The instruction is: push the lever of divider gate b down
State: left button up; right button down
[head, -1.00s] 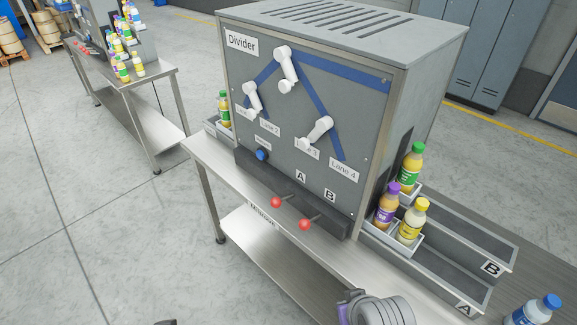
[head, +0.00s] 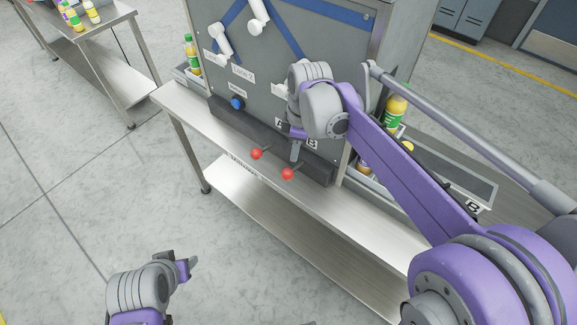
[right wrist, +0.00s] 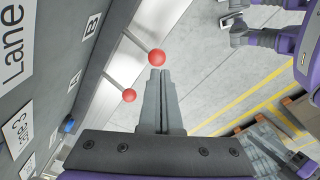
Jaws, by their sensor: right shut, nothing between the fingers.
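The lever of gate B ends in a red ball (head: 288,173), the right one of two on the dark strip at the front of the divider. In the right wrist view its ball (right wrist: 156,57) is on a thin rod nearest the B label. The lever of gate A has a similar red ball (head: 256,153) to the left. My right gripper (head: 295,158) is shut and empty, its fingertips pointing down right by the B ball. In the right wrist view the fingertips (right wrist: 158,73) nearly meet that ball; contact is unclear. My left gripper (head: 191,264) hangs low, away from the divider.
The divider panel (head: 262,70) rises behind the levers, with a blue knob (head: 237,103) left of them. A steel table (head: 225,140) runs below. A green bottle (head: 393,108) stands right of the divider, partly behind my right arm. Open floor lies in front.

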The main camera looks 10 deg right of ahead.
aim_at(289, 171)
jog(key=shift+w+a+n, duration=0.1)
jog(key=shift+w+n, duration=0.3)
jog(key=shift+w, duration=0.1)
jog(key=shift+f, duration=0.1)
jog(key=f+b, duration=0.1)
jog(key=f, duration=0.1)
jog(key=f+b, duration=0.1)
jog(key=f, duration=0.1)
jog(key=f+b, duration=0.2)
jog(key=shift+a+f, duration=0.3)
jog(key=shift+a, duration=0.05)
jog(key=shift+f, duration=0.1)
jog(key=shift+w, duration=0.1)
